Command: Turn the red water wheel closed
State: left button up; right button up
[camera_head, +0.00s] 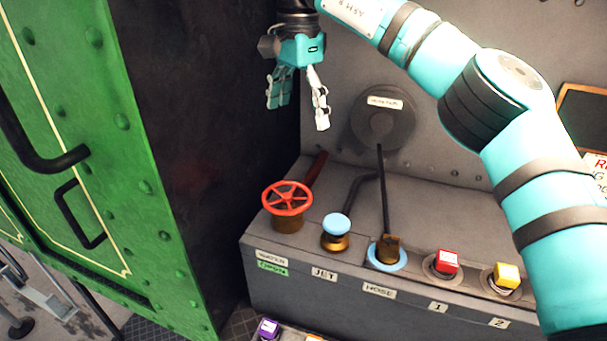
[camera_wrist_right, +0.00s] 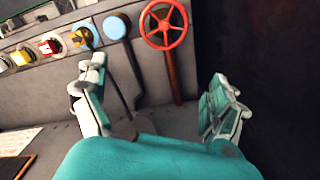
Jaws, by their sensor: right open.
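The red water wheel (camera_head: 287,198) is a spoked handwheel on a brass base at the left end of the grey console. A green label (camera_head: 272,268) is on the console front below it. My right gripper (camera_head: 298,112) hangs above and behind the wheel, open and empty, apart from it. In the right wrist view the wheel (camera_wrist_right: 163,25) shows beyond the gap between the open fingers (camera_wrist_right: 160,105). My left gripper is not in view.
A blue-topped jet knob (camera_head: 337,226), a hose lever (camera_head: 381,200), a red button (camera_head: 446,261) and a yellow button (camera_head: 507,275) line the console (camera_head: 300,245). A green riveted door (camera_head: 110,170) with dark handles stands at left. A round fitting (camera_head: 383,118) sits on the back wall.

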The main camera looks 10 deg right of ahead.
jog(key=p, duration=0.1)
send_near(287, 198)
notch_tip(287, 198, up, 3)
jog(key=w+d, duration=0.2)
jog(key=d, duration=0.1)
notch_tip(287, 198, down, 10)
jog(key=p, duration=0.3)
jog(key=shift+w+r, duration=0.1)
jog(key=shift+f, duration=0.75)
jog(key=c, duration=0.6)
jog(key=shift+w, duration=0.1)
jog(key=c, duration=0.4)
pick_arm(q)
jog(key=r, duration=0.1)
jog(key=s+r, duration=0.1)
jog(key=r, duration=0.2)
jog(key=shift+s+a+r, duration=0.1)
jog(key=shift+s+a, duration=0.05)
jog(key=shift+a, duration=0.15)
pick_arm(e)
jog(key=shift+f, duration=0.1)
jog(key=shift+c, duration=0.2)
